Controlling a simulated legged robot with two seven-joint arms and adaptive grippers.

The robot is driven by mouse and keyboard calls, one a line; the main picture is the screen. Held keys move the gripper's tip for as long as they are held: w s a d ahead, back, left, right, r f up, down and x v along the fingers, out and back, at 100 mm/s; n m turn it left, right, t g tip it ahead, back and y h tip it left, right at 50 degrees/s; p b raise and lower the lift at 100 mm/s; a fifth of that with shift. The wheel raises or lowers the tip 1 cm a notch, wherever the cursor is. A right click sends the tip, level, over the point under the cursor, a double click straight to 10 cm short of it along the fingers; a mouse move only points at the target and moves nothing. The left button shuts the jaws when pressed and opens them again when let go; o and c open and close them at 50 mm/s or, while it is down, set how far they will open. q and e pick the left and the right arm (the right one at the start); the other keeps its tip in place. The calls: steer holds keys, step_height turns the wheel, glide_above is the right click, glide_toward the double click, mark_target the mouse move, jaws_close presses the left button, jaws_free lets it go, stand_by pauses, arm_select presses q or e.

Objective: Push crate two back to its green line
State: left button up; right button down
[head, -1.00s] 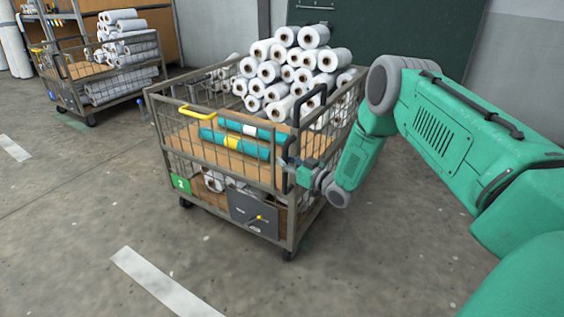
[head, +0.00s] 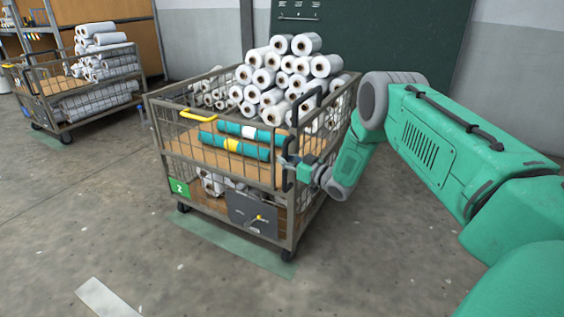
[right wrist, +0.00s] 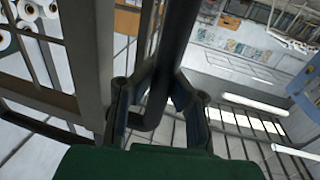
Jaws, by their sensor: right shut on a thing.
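Crate two (head: 222,165) is a wire-sided trolley on castors, with a green plate marked 2 (head: 179,188) low on its front left. It holds white rolls (head: 290,72) and two teal rolls (head: 235,148). A pale green line (head: 235,245) shows on the floor along its front edge, by the front castors. My right gripper (head: 296,166) is shut on the black upright handle (head: 287,180) at the front right corner. In the right wrist view the fingers (right wrist: 158,105) close around the dark handle bar (right wrist: 174,50). My left gripper is out of view.
Another loaded trolley (head: 75,88) stands at the back left, clear of crate two. A dark green panel (head: 400,40) and grey wall are behind. A white floor strip (head: 105,300) lies in front. The floor on the left is bare.

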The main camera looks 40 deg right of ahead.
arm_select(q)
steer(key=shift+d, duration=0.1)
arm_select(e)
steer(key=shift+s+d+f, duration=0.35)
steer(key=shift+d+f, duration=0.1)
steer(key=shift+d, duration=0.1)
steer(key=c, duration=1.5)
jaws_free()
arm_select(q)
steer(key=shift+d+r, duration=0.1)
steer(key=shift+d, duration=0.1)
arm_select(e)
steer(key=shift+o, duration=0.3)
steer(key=shift+d+r, duration=0.1)
steer(key=shift+d, duration=0.05)
steer(key=shift+w, duration=0.1)
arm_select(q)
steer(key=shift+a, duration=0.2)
arm_select(e)
steer(key=s+d, duration=0.2)
steer(key=s, duration=0.9)
steer(key=shift+s+d, duration=0.15)
steer(key=shift+s, duration=0.25)
